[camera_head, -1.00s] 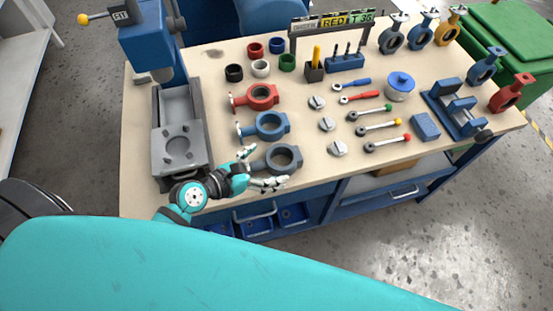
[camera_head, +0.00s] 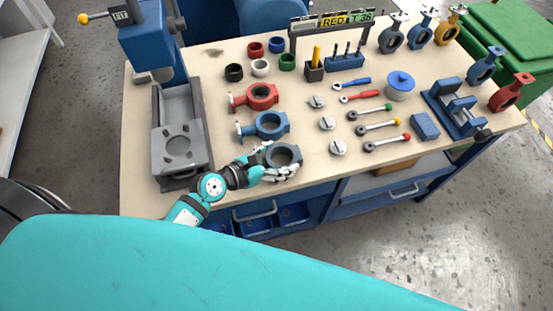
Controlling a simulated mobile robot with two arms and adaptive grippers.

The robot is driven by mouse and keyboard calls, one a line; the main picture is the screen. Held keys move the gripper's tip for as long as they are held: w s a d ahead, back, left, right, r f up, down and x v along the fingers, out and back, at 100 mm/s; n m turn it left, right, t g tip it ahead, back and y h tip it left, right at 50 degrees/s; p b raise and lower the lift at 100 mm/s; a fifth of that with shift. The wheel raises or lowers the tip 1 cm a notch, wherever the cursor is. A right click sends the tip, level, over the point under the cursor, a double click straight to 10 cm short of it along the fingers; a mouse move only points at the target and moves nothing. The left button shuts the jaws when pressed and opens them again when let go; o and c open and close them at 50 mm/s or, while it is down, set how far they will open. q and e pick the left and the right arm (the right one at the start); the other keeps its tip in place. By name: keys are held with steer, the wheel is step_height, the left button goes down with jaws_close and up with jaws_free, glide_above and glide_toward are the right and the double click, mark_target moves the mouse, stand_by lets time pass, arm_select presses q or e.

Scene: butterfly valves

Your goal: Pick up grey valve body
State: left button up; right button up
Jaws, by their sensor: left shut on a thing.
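The grey valve body (camera_head: 289,151), a ring with a neck, lies on the wooden workbench top (camera_head: 225,150) near its front edge. My left gripper (camera_head: 279,168) is at its near left side, fingers closed on it. The fingers and hand hide part of its left side and its near rim. The valve body appears to be still at table level. My right gripper is not in view.
A blue valve body (camera_head: 267,125) and a red valve body (camera_head: 260,95) lie just behind. A grey press (camera_head: 179,140) stands to the left. Silver discs (camera_head: 327,124) and coloured-knob handles (camera_head: 378,126) lie to the right.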

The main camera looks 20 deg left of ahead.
arm_select(q)
steer(key=c, duration=0.6)
steer(key=shift+o, duration=0.2)
steer(key=shift+w, duration=0.1)
steer(key=shift+r, duration=0.15)
